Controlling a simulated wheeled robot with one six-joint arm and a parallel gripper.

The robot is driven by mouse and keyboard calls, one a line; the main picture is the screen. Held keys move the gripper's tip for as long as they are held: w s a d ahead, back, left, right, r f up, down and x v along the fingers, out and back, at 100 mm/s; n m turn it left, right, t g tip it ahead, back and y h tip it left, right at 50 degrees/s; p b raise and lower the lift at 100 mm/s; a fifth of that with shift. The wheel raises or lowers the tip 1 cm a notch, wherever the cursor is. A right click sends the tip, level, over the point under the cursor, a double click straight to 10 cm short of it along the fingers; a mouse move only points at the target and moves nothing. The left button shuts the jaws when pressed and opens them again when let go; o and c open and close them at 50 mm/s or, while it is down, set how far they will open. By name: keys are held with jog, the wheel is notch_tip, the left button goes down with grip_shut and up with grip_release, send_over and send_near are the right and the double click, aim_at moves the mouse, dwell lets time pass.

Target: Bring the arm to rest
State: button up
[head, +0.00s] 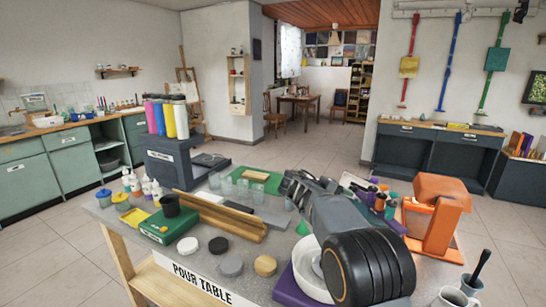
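My arm reaches over the right half of the pour table (110,212) in the head view, its thick dark rounded joint close to the camera. The arm slants up and left, away from me. My gripper (290,186) is at its far end, above the table near some clear cups. The fingers are small and partly hidden by the arm, so I cannot tell whether they are open or shut, or whether they hold anything.
A white bowl (305,264) sits beside the arm. An orange stand (440,205) is at right.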

jog(key=s+a+m+y+p, duration=0.1)
jog(key=s+y, duration=0.3)
jog(key=s, duration=0.6)
jog(key=s+a+f+m+y+p, duration=0.1)
jog(key=s+a+y+p, duration=0.2)
jog(key=s, duration=0.7)
jog(key=s+a+f+m+t+y+p, duration=0.1)
jog(key=s+a+y+p, duration=0.1)
jog(key=s+y, duration=0.4)
jog(key=s+a, duration=0.1)
jog(key=s, duration=0.3)
jog(key=shift+s+a+f, duration=0.15)
jog(key=shift+a+f, duration=0.05)
jog(key=shift+c, duration=0.9)
jog(key=shift+a, duration=0.1)
